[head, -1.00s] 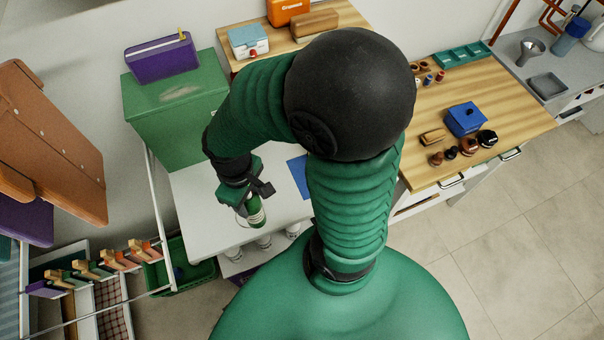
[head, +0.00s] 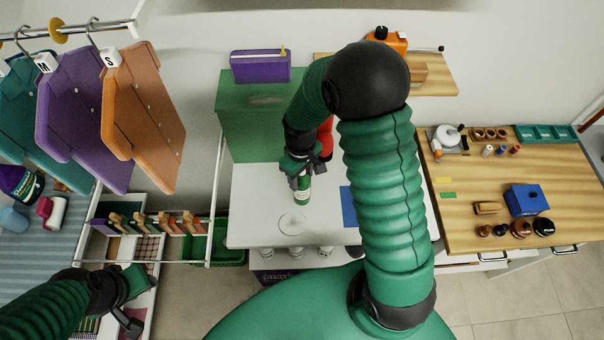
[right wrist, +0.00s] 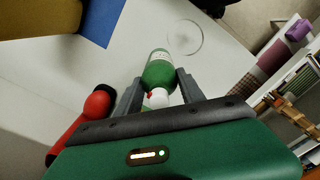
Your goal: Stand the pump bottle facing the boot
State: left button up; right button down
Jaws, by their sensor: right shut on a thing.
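The pump bottle (head: 302,190), green with a pale label, is held by my right gripper (head: 303,176) at the white table (head: 258,185). In the right wrist view the bottle (right wrist: 158,68) lies between the two fingers of the gripper (right wrist: 158,84), with a white and red part at its near end. I cannot tell whether its base touches the table. A red object (head: 325,138) behind my right arm, with a rounded red end (right wrist: 97,104) in the wrist view, may be the boot; it is partly hidden. My left gripper (head: 135,300) is at lower left, away from the bottle; its jaw opening is unclear.
A thin circle outline (head: 292,222) is on the table in front of the bottle. A blue mat (head: 348,206) lies to the right, partly behind my arm. A green cabinet (head: 245,125) stands behind. A rack with hanging boards (head: 143,115) is at left.

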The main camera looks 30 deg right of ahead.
jog(key=shift+w+d+f+p, duration=0.15)
jog(key=shift+w+d+f, duration=0.15)
jog(key=shift+d, duration=0.15)
jog(key=shift+w+d+f+p, duration=0.15)
jog(key=shift+w+d, duration=0.15)
jog(key=shift+d, duration=0.1)
notch_tip(320, 180, down, 3)
jog(key=shift+r+p, duration=0.1)
jog(key=shift+p, duration=0.3)
jog(key=shift+a, duration=0.3)
jog(key=shift+f, duration=0.2)
jog(key=c, duration=0.7)
grip_release()
jog(key=shift+r, duration=0.1)
pick_arm(q)
jog(key=shift+s+d+r, duration=0.15)
jog(key=shift+d+r, duration=0.1)
jog(key=shift+r, duration=0.6)
pick_arm(e)
jog(key=shift+d, duration=0.1)
pick_arm(q)
jog(key=shift+d, duration=0.1)
pick_arm(e)
jog(key=shift+d, duration=0.1)
